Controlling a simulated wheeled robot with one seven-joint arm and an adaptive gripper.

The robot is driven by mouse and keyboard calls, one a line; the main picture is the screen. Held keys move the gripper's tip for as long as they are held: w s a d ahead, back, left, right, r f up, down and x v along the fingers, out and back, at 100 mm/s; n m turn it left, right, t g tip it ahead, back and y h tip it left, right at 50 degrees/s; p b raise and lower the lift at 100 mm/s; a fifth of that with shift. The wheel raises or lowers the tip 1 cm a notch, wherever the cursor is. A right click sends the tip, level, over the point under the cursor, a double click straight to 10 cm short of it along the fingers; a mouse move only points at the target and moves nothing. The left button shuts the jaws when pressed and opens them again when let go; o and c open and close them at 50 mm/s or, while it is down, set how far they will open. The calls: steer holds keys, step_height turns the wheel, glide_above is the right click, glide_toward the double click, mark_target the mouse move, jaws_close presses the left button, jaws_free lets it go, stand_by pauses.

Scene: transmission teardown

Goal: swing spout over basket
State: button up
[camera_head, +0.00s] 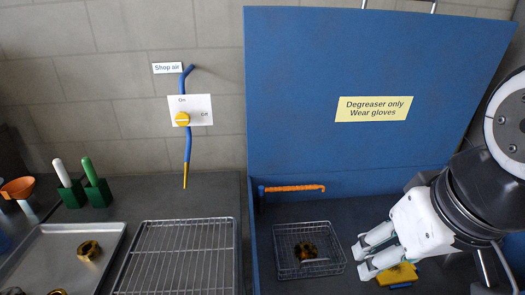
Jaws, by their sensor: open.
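The spout (292,188) is an orange arm that reaches right from a blue fitting (262,191) at the left side of the blue wash station. Its tip bends down at the right end. In the picture it lies above and behind the wire basket (337,264), along the back of the station. The basket sits on the dark floor of the station and holds a brown-gold ring-shaped part (306,250). My gripper (361,262) is open, just right of the basket and well below the spout. Its fingers point left, and nothing shows between them.
A yellow object with blue ends (397,276) lies beneath my gripper. The upright blue lid (300,80) closes off the back. Left of the station are a wire rack (180,255), a metal tray (50,262) with metal parts, and a hanging blue air hose (188,150).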

steer(key=shift+c, duration=0.2)
steer(key=shift+w, duration=0.1)
steer(key=c, duration=0.4)
steer(key=shift+o, duration=0.2)
steer(key=n+g+b, duration=0.2)
steer(key=n+b, duration=0.6)
steer(key=n, duration=1)
glide_above(303, 187)
steer(key=s, duration=0.3)
step_height(303, 187, down, 15)
steer(key=w+f, duration=0.1)
steer(key=f, duration=0.3)
steer(key=w+f, duration=0.1)
steer(key=f, duration=0.3)
steer(key=w+f, duration=0.1)
steer(key=f, duration=0.3)
steer(key=shift+a+f+b, duration=0.1)
steer(key=shift+f+b, duration=0.2)
steer(key=shift+b, duration=0.05)
jaws_close()
